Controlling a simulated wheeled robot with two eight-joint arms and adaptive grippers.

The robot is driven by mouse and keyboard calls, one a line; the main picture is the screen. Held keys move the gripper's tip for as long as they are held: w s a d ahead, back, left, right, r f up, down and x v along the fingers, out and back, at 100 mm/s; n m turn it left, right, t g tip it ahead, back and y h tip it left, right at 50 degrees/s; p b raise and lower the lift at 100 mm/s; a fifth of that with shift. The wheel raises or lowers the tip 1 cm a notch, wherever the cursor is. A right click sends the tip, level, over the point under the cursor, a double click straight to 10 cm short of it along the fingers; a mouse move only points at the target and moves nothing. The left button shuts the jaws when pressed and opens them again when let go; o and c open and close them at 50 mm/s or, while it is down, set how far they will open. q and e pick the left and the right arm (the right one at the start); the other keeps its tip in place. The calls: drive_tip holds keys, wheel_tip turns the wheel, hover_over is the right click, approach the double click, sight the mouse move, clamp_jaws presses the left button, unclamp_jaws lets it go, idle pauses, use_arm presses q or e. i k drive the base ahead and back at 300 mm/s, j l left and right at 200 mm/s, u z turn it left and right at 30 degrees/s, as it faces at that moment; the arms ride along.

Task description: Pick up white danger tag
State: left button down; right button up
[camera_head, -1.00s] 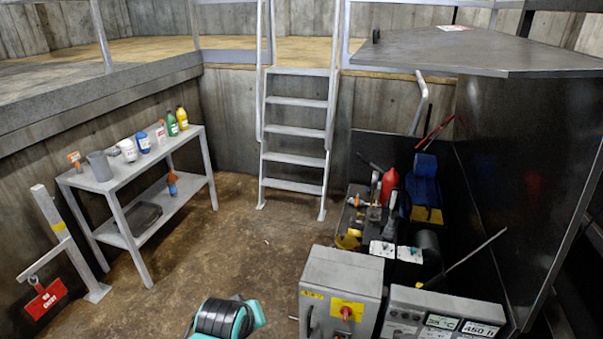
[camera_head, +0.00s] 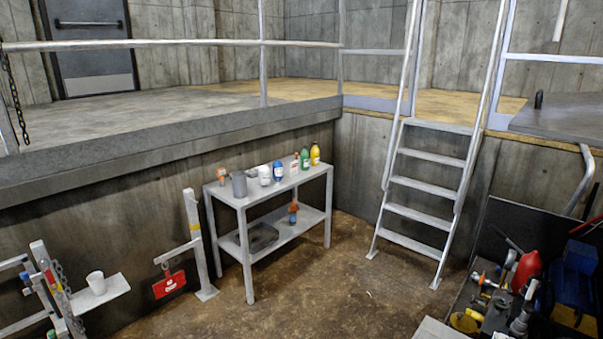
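I cannot make out a white danger tag for certain in this view. A red sign or tag (camera_head: 169,284) with small white marks hangs from the arm of a grey post (camera_head: 196,245) at the lower left. Neither of my grippers is in view.
A grey two-level table (camera_head: 235,200) holds a grey cup (camera_head: 239,184) and several bottles. A white cup (camera_head: 96,283) stands on a small ledge at the left. A ladder (camera_head: 425,190) leads to the platform. A dark machine with tools (camera_head: 520,280) fills the lower right. Floor between is clear.

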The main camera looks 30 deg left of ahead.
sight(294, 164)
drive_tip(key=i+j+u, duration=0.2)
drive_tip(key=i+j, duration=0.15)
drive_tip(key=j, duration=0.3)
drive_tip(key=i+j+u, duration=0.2)
drive_tip(key=i+j, duration=0.15)
drive_tip(key=j, duration=0.3)
drive_tip(key=i+j+u, duration=0.2)
drive_tip(key=i+j, duration=0.2)
drive_tip(key=j, duration=0.15)
drive_tip(key=i+z, duration=0.25)
drive_tip(key=i, duration=0.35)
drive_tip(key=i+j+z, duration=0.1)
drive_tip(key=i+z, duration=0.15)
drive_tip(key=i, duration=0.3)
drive_tip(key=i+j+z, duration=0.25)
drive_tip(key=i, duration=0.35)
drive_tip(key=i+u, duration=0.15)
drive_tip(key=i, duration=0.35)
drive_tip(key=i+u, duration=0.2)
drive_tip(key=i, duration=0.25)
drive_tip(key=i+l+u, duration=0.15)
drive_tip(key=i, duration=0.3)
drive_tip(key=i+j+u, duration=0.15)
drive_tip(key=i+u, duration=0.2)
drive_tip(key=i, duration=0.35)
